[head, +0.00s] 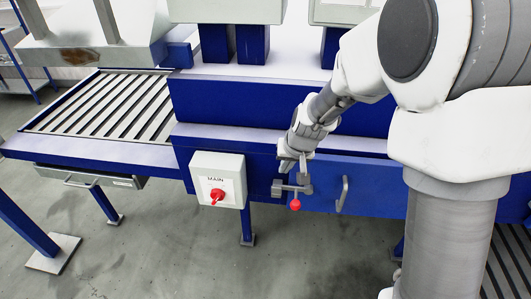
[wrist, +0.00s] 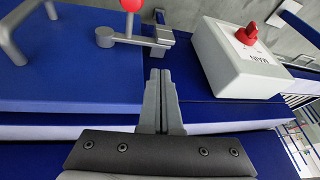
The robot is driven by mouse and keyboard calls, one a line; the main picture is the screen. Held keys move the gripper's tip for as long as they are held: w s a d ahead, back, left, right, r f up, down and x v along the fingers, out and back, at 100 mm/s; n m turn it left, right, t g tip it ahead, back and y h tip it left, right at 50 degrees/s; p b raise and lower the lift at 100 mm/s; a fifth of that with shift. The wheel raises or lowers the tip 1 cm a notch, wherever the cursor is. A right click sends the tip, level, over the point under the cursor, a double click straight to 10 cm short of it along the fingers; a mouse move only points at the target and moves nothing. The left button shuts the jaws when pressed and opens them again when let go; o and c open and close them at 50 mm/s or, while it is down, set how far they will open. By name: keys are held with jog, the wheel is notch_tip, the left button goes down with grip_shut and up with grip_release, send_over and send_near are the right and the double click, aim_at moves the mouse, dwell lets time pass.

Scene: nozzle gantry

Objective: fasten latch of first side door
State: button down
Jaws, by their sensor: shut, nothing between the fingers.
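The blue side door (head: 368,185) carries a grey latch (head: 291,188) with a red ball knob (head: 296,204). In the wrist view the latch bar (wrist: 134,40) runs from a round pivot (wrist: 104,38) on the door towards a grey keeper bracket (wrist: 163,37) beyond the door's edge. The bar's end appears to be at the bracket; whether it is fully seated cannot be told. The red knob also shows at the wrist view's top edge (wrist: 131,4). My gripper (head: 292,165) is shut and empty, its fingertips (wrist: 160,72) just short of the bracket. Contact cannot be told.
A grey box marked MAIN (head: 217,180) with a red rotary switch (head: 217,196) stands out left of the latch. A grey door handle (head: 343,194) is to its right. A roller conveyor (head: 95,105) lies at left. The floor in front is clear.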

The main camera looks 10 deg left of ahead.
jog(key=s+a+r, duration=0.3)
jog(key=a+r, duration=0.3)
jog(key=shift+a, duration=0.35)
jog(key=shift+s, duration=0.1)
